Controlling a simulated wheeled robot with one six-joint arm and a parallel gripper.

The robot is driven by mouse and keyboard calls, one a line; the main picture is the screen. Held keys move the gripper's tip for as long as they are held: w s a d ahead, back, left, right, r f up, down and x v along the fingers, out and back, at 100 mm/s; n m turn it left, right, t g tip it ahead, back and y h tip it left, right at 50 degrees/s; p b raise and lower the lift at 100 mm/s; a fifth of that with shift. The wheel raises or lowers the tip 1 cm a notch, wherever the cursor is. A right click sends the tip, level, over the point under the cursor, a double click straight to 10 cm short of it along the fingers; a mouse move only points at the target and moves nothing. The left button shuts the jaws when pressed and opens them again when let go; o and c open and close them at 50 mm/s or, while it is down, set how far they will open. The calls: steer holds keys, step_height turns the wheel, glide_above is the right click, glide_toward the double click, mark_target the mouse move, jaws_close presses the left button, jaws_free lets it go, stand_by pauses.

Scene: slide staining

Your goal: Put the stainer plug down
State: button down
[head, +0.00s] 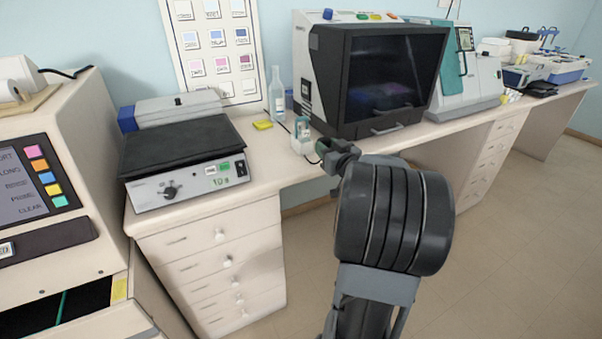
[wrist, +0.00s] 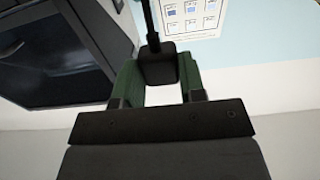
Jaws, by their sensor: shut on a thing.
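The stainer plug (wrist: 157,66) is a small dark block with a thin dark cord running from it toward the top of the wrist view. My gripper (wrist: 158,78) is shut on it, with a green finger on each side. In the head view my gripper (head: 334,152) is above the bench's front edge, just right of a small white and teal item (head: 302,132). The plug itself is hard to make out there, being small and dark against my gripper.
A large dark-windowed machine (head: 395,75) stands on the bench behind my gripper. A hot-plate-like unit (head: 190,180) is to the left, with a yellow pad (head: 263,124) and a clear bottle (head: 277,98) nearby. A thin cable lies near the white and teal item.

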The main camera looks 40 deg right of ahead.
steer(key=w+a+f, duration=0.2)
steer(key=w, duration=0.3)
steer(key=b, duration=0.1)
glide_above(300, 174)
steer(key=shift+d+f, duration=0.1)
steer(key=shift+f, duration=2.9)
steer(key=shift+w+f+b, duration=0.1)
steer(key=shift+f+b, duration=0.25)
steer(key=shift+f, duration=1.2)
steer(key=shift+f, duration=0.1)
steer(key=shift+f+b, duration=0.15)
steer(key=shift+b, duration=0.15)
steer(key=c, duration=0.7)
jaws_free()
